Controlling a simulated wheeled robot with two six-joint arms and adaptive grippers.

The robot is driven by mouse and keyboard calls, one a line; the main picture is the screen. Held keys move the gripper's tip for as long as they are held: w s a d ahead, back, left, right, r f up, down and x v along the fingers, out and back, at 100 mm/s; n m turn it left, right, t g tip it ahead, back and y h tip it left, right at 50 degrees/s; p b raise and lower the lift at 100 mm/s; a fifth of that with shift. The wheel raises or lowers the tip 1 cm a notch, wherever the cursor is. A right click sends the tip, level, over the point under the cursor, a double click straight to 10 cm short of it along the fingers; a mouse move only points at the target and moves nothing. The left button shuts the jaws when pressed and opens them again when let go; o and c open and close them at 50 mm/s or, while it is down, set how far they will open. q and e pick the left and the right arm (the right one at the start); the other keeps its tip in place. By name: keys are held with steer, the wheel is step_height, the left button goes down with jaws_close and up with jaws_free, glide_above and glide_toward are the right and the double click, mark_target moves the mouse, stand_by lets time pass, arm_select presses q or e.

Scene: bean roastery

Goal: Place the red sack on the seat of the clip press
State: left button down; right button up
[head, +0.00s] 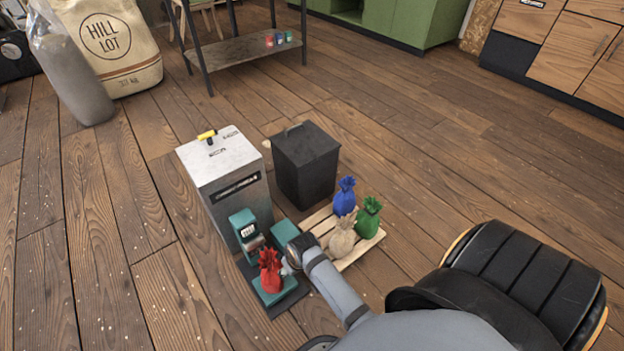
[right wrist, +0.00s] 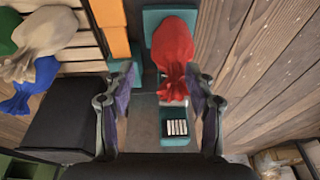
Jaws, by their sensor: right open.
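The red sack (head: 270,272) stands upright on the teal seat (head: 289,285) of the clip press (head: 243,229). In the right wrist view the red sack (right wrist: 172,42) rests over the teal seat (right wrist: 151,22), its gathered neck reaching toward the space between my fingers. My right gripper (right wrist: 163,85) is open, one finger on each side, and no grip on the sack shows. In the head view my right gripper (head: 291,262) is just right of the sack, partly hidden by its own wrist. My left gripper is not in view.
A wooden pallet (head: 352,262) right of the press holds a blue sack (head: 345,196), a green sack (head: 368,217) and a beige sack (head: 342,238). A grey metal cabinet (head: 212,165) and a dark bin (head: 304,165) stand behind.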

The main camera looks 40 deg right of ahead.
steer(key=s+r+t, duration=0.1)
steer(key=s+r, duration=0.1)
steer(key=s, duration=0.3)
steer(key=s+d+r+t+y, duration=0.1)
steer(key=s+r, duration=0.2)
steer(key=s, duration=0.3)
steer(key=shift+r, duration=0.25)
steer(key=shift+s, duration=0.1)
